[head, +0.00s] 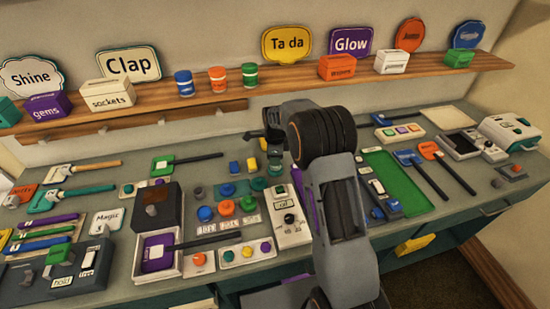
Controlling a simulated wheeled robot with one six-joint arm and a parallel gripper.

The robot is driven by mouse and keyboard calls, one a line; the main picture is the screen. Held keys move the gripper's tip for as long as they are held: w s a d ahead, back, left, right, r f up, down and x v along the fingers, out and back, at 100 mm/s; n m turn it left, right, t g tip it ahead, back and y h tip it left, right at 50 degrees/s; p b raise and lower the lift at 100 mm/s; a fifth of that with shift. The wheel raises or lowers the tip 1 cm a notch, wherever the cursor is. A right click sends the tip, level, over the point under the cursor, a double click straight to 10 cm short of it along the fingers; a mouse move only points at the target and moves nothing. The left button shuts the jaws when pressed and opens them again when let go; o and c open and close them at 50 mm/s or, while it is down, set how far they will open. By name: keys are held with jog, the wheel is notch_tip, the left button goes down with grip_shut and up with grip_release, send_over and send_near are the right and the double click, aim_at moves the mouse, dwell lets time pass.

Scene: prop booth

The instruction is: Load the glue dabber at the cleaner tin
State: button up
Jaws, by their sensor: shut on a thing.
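My gripper (268,138) is near the back of the bench, pointing down, left of the dark round joint of my arm. It is shut on a small slim thing, probably the glue dabber (275,153), mostly hidden by the fingers. Just below it stands a small teal-and-pale tin (276,169); its label is too small to read, so I cannot tell whether it is the cleaner tin. I cannot tell whether the held thing touches this tin.
Small yellow (251,165) and blue pots stand left of the gripper. Coloured knobs (227,190) and a white dial box (288,222) are in front. A wooden shelf (290,82) with tins and signs runs above. A green tray (395,180) lies right of my arm.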

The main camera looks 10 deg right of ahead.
jog(key=shift+r+p, duration=2.15)
jog(key=shift+r, duration=1.3)
